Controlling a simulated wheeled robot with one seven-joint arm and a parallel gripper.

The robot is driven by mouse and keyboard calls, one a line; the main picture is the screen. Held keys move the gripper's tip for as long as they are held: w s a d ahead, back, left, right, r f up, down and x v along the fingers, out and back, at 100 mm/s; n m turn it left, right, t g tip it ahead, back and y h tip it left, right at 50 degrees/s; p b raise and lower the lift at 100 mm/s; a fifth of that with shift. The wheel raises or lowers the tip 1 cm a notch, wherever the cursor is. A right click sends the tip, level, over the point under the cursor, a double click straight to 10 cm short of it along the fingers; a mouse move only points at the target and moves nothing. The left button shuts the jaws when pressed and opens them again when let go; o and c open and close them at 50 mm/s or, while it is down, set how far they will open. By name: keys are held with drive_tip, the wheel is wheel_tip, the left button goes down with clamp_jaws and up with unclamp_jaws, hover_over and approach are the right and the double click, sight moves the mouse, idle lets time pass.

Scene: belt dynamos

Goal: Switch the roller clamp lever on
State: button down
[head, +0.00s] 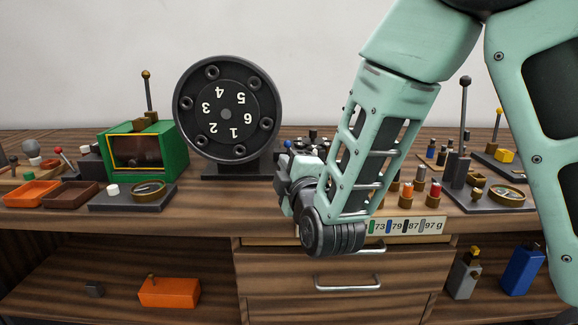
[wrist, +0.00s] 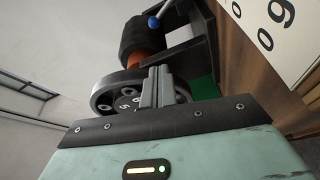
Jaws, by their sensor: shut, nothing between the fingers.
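In the wrist view a short lever with a blue ball knob (wrist: 154,22) stands beside a dark roller (wrist: 138,42) with an orange part, in a black bracket (wrist: 185,40). It looks like the roller clamp lever; no on or off marking is readable. In the head view a small blue knob (head: 289,144) shows just behind my gripper (head: 284,172). My gripper's fingers (wrist: 157,86) are shut and empty in the wrist view, below the roller and apart from the blue knob in the picture. My arm hides part of this area in the head view.
A large black numbered dial (head: 228,108) stands left of my gripper. Left of it are a green box (head: 171,150) and orange tray (head: 31,193). Several cylinders and a tall black lever (head: 464,120) stand right. A number card (head: 408,226) is on the front edge above drawers (head: 318,283).

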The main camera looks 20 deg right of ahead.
sight(287, 147)
drive_tip(key=w, duration=0.8)
drive_tip(key=shift+w+d+r, duration=0.2)
drive_tip(key=shift+w+d, duration=0.15)
drive_tip(key=shift+d, duration=0.05)
drive_tip(key=shift+w+d+f, duration=0.1)
drive_tip(key=shift+d, duration=0.4)
drive_tip(key=shift+d+r+m+t+b, duration=0.25)
drive_tip(key=shift+d+m+b, duration=0.3)
drive_tip(key=shift+m+b, duration=0.4)
drive_tip(key=shift+s+d+m+t+h+b, duration=0.3)
drive_tip(key=shift+d+m+h+b, duration=0.1)
drive_tip(key=shift+m+b, duration=0.35)
drive_tip(key=shift+s+d+r+b, duration=0.2)
drive_tip(key=shift+d+b, duration=0.1)
drive_tip(key=shift+d, duration=0.15)
drive_tip(key=shift+s+d+r+b, duration=0.15)
drive_tip(key=shift+d+b, duration=0.1)
drive_tip(key=shift+d, duration=0.3)
